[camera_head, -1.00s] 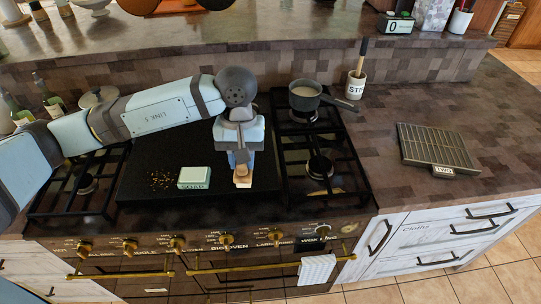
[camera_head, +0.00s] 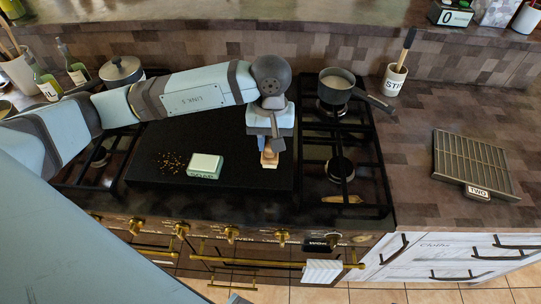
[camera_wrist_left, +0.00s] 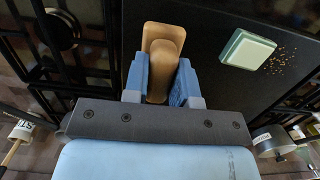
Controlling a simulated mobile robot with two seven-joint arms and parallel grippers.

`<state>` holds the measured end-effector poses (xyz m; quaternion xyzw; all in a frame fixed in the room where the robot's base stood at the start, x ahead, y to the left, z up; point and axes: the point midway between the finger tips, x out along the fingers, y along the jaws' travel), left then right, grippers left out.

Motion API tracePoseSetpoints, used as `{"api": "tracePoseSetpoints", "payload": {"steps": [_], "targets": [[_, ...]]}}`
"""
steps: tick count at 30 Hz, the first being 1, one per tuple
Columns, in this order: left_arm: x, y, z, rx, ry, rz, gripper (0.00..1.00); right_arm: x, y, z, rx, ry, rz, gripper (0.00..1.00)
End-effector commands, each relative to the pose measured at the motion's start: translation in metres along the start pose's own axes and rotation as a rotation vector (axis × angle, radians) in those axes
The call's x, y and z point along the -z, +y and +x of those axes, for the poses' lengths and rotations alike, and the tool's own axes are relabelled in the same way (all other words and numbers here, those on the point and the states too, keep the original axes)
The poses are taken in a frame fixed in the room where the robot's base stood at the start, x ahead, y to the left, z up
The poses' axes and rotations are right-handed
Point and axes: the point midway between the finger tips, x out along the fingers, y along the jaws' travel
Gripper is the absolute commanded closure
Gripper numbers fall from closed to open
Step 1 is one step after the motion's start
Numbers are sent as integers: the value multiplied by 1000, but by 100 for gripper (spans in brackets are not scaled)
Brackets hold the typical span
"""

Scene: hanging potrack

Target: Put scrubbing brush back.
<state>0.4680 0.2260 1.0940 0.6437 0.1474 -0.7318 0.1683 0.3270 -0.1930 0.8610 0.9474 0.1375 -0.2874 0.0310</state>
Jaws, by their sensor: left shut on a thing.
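My left gripper (camera_head: 269,145) is over the right part of the black griddle plate (camera_head: 240,180) on the stove. It is shut on a wooden scrubbing brush (camera_head: 269,158), which hangs below the fingers. In the left wrist view the tan brush (camera_wrist_left: 160,60) lies between the two blue fingers of the gripper (camera_wrist_left: 163,80). Whether the brush touches the plate is unclear. A green and white block marked SOAP (camera_head: 205,166) sits on the plate left of the brush. Brown crumbs (camera_head: 172,162) lie left of the soap. My right gripper is not in view.
A saucepan (camera_head: 337,86) stands on the back right burner. A crock with a wooden-handled tool (camera_head: 393,80) stands right of it. A grill rack marked TWO (camera_head: 470,165) lies on the right counter. Bottles (camera_head: 47,85) and a lidded pot (camera_head: 121,71) stand at left. Counter between crock and rack is clear.

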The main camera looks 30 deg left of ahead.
Motion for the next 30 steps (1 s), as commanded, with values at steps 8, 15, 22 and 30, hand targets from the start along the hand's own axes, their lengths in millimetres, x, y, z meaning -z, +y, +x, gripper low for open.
{"api": "tracePoseSetpoints", "payload": {"steps": [8, 15, 22, 30], "targets": [[4, 0, 29, 0, -1, 0, 100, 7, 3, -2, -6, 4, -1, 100], [7, 0, 60, 1, -3, -1, 100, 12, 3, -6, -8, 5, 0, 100], [9, 0, 70, -1, 1, 2, 100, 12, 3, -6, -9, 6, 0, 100], [10, 0, 74, 0, 1, 2, 73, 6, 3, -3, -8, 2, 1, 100]]}}
